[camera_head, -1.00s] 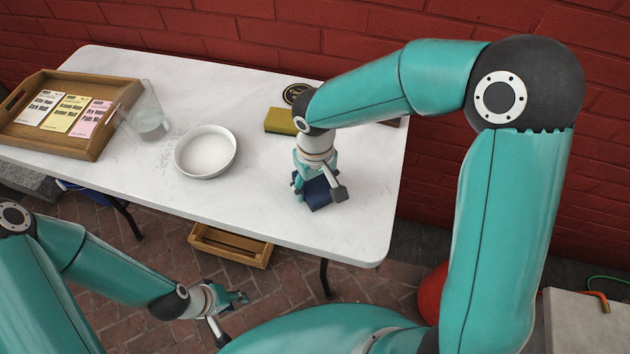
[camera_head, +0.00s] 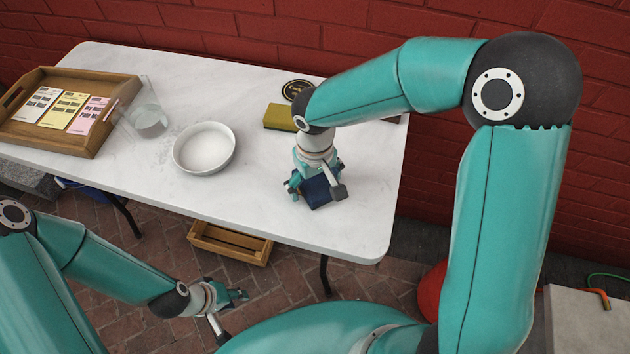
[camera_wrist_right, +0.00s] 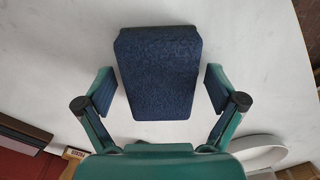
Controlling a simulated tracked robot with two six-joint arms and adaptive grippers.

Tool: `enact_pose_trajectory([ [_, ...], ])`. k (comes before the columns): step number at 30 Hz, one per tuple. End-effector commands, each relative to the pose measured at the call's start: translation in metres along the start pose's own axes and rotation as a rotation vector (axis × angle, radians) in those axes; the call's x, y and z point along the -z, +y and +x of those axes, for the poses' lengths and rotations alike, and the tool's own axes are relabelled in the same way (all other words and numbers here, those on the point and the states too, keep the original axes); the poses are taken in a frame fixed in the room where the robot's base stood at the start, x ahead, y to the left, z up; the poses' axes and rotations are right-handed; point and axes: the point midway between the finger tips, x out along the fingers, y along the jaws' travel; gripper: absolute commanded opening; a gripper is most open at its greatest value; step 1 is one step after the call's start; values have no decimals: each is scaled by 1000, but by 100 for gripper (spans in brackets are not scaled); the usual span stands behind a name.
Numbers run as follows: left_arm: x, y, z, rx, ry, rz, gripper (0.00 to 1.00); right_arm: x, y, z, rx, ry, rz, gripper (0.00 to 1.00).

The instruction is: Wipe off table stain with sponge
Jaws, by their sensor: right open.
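A yellow sponge-like block (camera_head: 279,117) lies on the white table (camera_head: 255,95) near its back edge. A dark blue textured block (camera_head: 318,194) lies on the table under my right gripper (camera_head: 316,188). The right wrist view shows this blue block (camera_wrist_right: 158,75) between the open fingers of my right gripper (camera_wrist_right: 160,90), with a gap on each side. A faint grey speckled patch (camera_head: 177,137) marks the table left of the bowl; I cannot tell for sure that it is the stain. My left gripper (camera_head: 233,314) hangs open and empty in front of the table.
A white bowl (camera_head: 204,149) stands mid-table. A clear pitcher (camera_head: 149,120) stands to its left, beside a wooden tray (camera_head: 112,116) with several cards. A round black coaster (camera_head: 297,89) lies behind the yellow block. The table's front right is clear. A wooden crate (camera_head: 230,244) sits below.

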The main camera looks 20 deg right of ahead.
Motion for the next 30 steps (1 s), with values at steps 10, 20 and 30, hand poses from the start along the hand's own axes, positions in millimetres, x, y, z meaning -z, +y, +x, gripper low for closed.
enact_pose_trajectory([
  [10,0,1,-2,0,0,0,35,0,0,-5,0,0,-1,94],
  [20,0,2,-4,0,0,0,35,0,0,-9,0,0,-1,94],
  [30,0,2,-4,0,0,0,35,0,-1,-9,0,0,-2,60],
])
